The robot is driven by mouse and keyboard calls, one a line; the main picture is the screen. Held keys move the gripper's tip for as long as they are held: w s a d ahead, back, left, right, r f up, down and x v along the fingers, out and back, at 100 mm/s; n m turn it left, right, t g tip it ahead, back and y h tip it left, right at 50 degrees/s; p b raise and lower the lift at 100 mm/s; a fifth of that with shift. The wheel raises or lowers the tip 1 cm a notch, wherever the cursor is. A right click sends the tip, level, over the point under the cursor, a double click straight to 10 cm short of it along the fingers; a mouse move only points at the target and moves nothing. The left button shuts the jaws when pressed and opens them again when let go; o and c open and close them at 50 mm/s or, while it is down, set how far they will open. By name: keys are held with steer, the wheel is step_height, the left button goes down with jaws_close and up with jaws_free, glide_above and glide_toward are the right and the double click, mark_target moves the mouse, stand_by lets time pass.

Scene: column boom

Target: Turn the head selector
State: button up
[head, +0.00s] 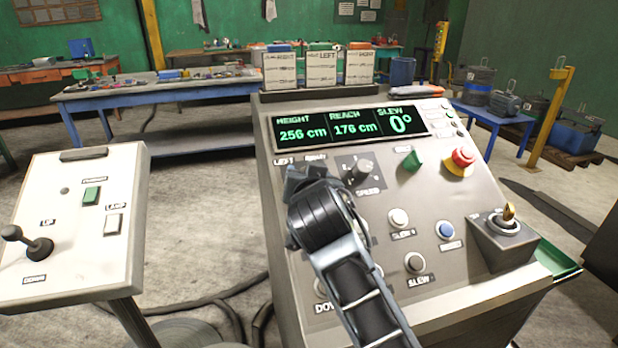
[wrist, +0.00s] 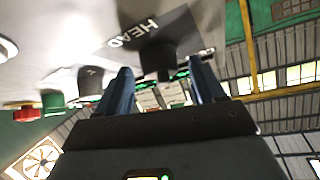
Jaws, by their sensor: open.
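The head selector (wrist: 157,50) is a dark knob in the wrist view, beside a HEAD label (wrist: 132,34) that appears upside down. My gripper (wrist: 163,80) is open, with one blue-grey finger on each side of the knob's lower part in that view. I cannot tell whether either finger touches it. In the head view my gripper (head: 306,180) is over the upper left of the sloped grey control panel (head: 290,255), below the display.
A SPEED knob (head: 363,168) sits close to the right of my gripper. Farther right are a green switch (head: 413,160), a red stop button (head: 463,157) and a key switch (head: 508,214). The display (head: 350,126) reads slew 0°. A white lever box (head: 75,220) stands left.

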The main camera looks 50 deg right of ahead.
steer(key=b+v, duration=0.1)
steer(key=v, duration=0.6)
steer(key=shift+s+a, duration=0.15)
steer(key=shift+a, duration=0.05)
